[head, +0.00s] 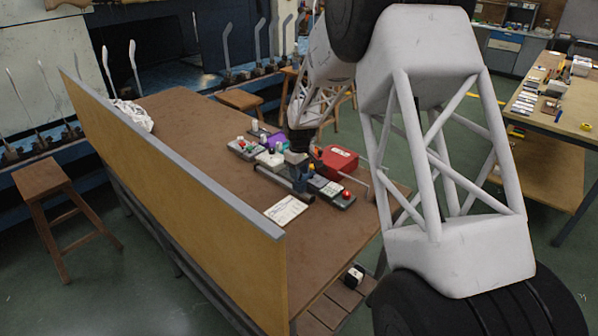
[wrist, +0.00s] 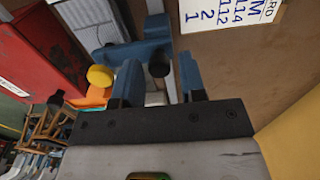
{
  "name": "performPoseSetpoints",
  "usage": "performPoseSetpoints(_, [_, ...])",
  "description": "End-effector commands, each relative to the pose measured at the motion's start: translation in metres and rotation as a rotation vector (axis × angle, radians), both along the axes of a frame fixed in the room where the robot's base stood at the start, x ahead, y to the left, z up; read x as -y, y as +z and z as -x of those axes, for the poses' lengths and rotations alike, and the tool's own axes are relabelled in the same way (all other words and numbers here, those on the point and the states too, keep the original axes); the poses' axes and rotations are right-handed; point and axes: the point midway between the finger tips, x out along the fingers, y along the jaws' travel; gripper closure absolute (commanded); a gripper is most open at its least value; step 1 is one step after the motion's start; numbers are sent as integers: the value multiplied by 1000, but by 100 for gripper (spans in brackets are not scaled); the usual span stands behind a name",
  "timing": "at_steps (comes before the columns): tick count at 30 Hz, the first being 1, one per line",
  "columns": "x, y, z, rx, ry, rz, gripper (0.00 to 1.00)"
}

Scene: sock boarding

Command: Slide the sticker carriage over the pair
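In the wrist view my gripper (wrist: 161,82) shows two blue fingers, set apart. A dark round knob (wrist: 158,65) lies between them in the picture, with gaps on both sides. Behind it is a blue bar-like part (wrist: 122,54), which looks like part of the sticker carriage; I cannot tell for sure. In the head view blue shows at the near end of the equipment (head: 298,180), low over the bench, and I cannot separate fingers from carriage there. The pair of socks cannot be made out clearly in either view.
A red box (head: 338,160) stands right of the equipment and also shows in the wrist view (wrist: 40,55). A red button unit (head: 346,195) and a printed card (head: 286,210) lie on the brown bench (head: 205,125). A tall board (head: 180,180) edges the bench's left side.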

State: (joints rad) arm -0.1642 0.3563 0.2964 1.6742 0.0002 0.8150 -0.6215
Motion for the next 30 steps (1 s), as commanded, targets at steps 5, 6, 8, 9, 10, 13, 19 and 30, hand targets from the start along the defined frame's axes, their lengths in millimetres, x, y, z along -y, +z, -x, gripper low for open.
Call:
performPoseSetpoints(5, [0, 0, 0, 0, 0, 0, 52])
performPoseSetpoints(6, [0, 0, 0, 0, 0, 0, 52])
performPoseSetpoints(8, [0, 0, 0, 0, 0, 0, 52])
performPoseSetpoints(9, [0, 0, 0, 0, 0, 0, 52])
performPoseSetpoints(10, [0, 0, 0, 0, 0, 0, 52])
performPoseSetpoints(13, [0, 2, 0, 0, 0, 0, 52])
performPoseSetpoints(19, [0, 16, -1, 1, 0, 0, 52])
performPoseSetpoints(30, [0, 61, 0, 0, 0, 0, 52])
